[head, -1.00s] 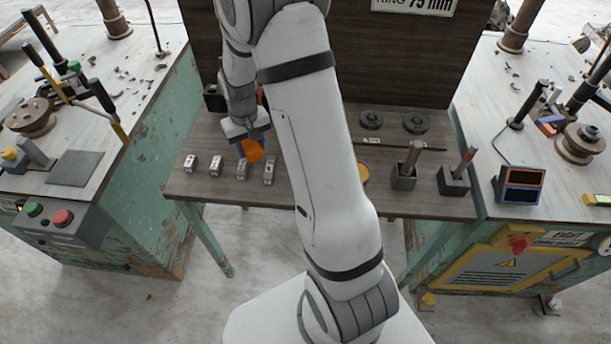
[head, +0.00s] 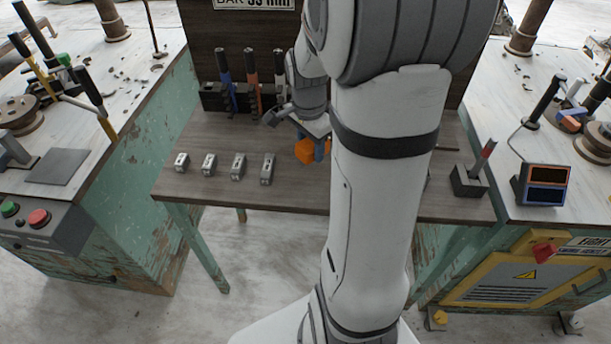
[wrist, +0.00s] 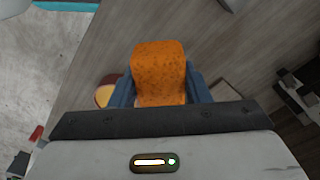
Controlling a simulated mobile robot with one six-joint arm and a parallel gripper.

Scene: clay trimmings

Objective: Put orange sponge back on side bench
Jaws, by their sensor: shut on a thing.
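The orange sponge (head: 306,151) is held in my gripper (head: 314,146) above the wooden middle bench (head: 225,135), right of a row of small grey metal blocks. In the wrist view the sponge (wrist: 160,72) sits between the two blue fingers, which press on both its sides. I cannot tell how high the sponge is above the bench. Side benches with pale tops stand at the left (head: 140,65) and at the right (head: 520,120). My own arm hides part of the middle bench.
Several grey metal blocks (head: 238,167) stand along the middle bench's front edge. Upright tools in a dark rack (head: 212,97) stand at its back. A block with a red-tipped handle (head: 470,180) is at its right end. A small display box (head: 543,184) stands on the right bench.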

